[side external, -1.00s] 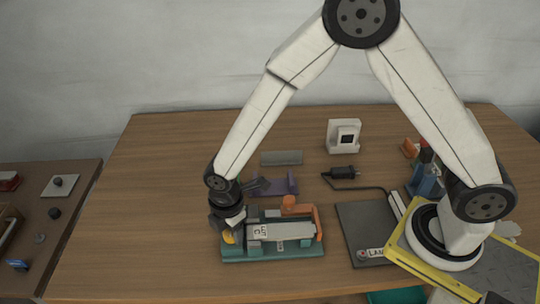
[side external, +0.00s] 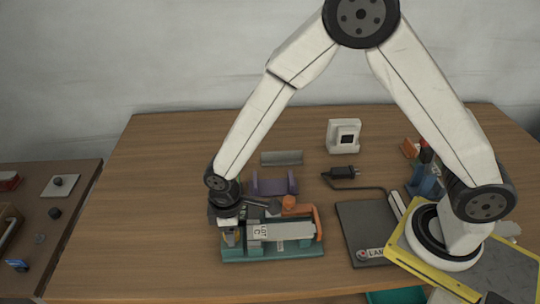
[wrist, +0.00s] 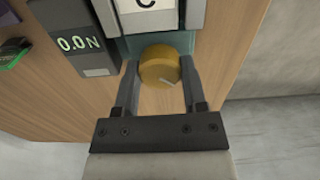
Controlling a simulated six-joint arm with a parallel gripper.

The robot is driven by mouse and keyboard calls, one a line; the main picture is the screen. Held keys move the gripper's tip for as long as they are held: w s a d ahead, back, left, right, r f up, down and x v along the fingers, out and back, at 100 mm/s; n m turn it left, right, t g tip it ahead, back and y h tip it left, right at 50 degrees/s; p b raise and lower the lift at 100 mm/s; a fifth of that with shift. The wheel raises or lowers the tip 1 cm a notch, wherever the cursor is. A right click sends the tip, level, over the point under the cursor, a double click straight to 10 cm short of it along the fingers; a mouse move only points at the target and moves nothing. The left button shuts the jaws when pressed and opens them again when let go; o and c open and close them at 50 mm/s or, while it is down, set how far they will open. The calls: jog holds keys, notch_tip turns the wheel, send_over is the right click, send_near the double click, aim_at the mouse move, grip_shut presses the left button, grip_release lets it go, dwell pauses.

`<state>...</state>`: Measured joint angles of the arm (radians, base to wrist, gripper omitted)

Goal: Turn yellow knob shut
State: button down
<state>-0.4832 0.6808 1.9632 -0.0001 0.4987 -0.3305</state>
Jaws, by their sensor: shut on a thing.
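The yellow knob (wrist: 158,66) is round, with a pale line marked on its face. It sits between the two fingers of my gripper (wrist: 160,72) in the wrist view, with a finger against each side.
A small display reading 0.0N (wrist: 77,43) stands close beside the knob in the wrist view. A purple bracket (side external: 273,184) and a grey block (side external: 281,158) lie behind the tunnel. A dark flat plate (side external: 362,232) lies to its right. The table's left side is clear.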

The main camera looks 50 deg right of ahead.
jog(key=m, duration=0.4)
jog(key=shift+r+m, duration=0.1)
jog(key=shift+m, duration=0.3)
jog(key=m, duration=0.4)
jog(key=shift+w+m, duration=0.1)
jog(key=shift+m, duration=0.2)
jog(key=shift+c, duration=2.1)
grip_release()
jog(key=shift+r, duration=3.9)
